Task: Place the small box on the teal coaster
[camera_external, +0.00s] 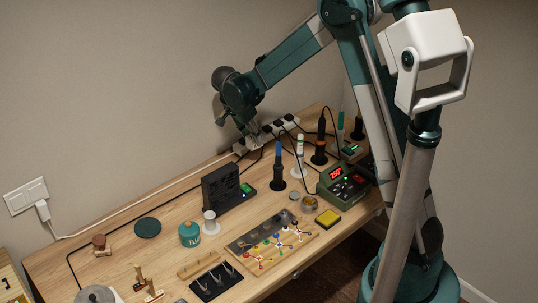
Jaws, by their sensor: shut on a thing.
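The teal coaster (147,227) is a dark round disc lying flat on the left part of the wooden bench, with nothing on it. My gripper (254,138) points down over the back of the bench, near the power strip, well to the right of the coaster and behind it. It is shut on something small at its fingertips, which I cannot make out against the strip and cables. I cannot pick out the small box for certain elsewhere on the bench.
A black fan unit (220,186) stands between gripper and coaster, with a teal jar (189,234) in front. The power strip (288,123) and cables run along the back. A soldering stand (278,175), green station (342,184) and yellow pad (327,219) are at right.

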